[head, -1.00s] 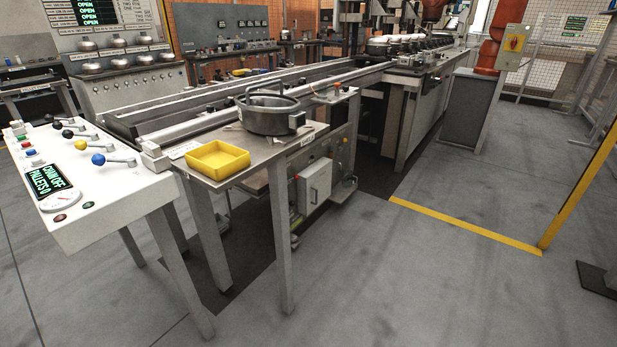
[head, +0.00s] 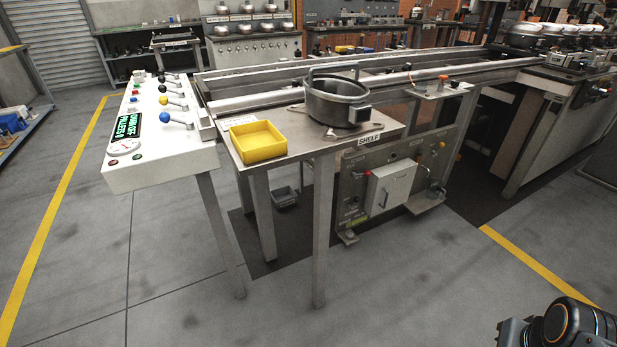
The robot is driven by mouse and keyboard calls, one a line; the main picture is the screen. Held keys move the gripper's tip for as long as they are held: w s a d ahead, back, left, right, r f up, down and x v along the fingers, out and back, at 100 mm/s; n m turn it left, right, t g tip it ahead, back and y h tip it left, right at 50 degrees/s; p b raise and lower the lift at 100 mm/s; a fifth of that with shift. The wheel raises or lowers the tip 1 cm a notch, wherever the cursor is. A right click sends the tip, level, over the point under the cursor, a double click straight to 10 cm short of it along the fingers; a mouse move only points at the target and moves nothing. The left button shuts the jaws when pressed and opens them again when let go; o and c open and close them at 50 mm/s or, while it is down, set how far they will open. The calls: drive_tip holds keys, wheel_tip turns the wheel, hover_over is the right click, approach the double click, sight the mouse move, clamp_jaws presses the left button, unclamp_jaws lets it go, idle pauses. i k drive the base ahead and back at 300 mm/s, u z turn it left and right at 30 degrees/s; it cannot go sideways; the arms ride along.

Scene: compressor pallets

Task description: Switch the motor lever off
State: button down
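The white control console (head: 140,177) stands at the left in the head view. A row of levers with ball knobs runs along its right side: a blue knob (head: 165,117) nearest, then a yellow knob (head: 163,100) and black knobs (head: 162,88) farther back. The levers' labels are too small to read, so I cannot tell which is the motor lever. The console's display (head: 128,126) shows green text that seems to read CHAIN OFF, PALLETS 0. Part of my arm shows at the lower right corner, apart from the console. My gripper is not in view.
A shelf table holds a yellow tray (head: 257,154) and a metal pot (head: 338,103), right of the console. A conveyor (head: 290,88) runs behind them. A small grey bin (head: 285,196) is on the floor beneath. Open grey floor lies in front and at left.

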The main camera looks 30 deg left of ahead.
sight(368, 172)
drive_tip(key=u, duration=0.7)
drive_tip(key=i, duration=0.7)
drive_tip(key=u, duration=0.7)
drive_tip(key=i, duration=0.5)
drive_tip(key=z, duration=0.15)
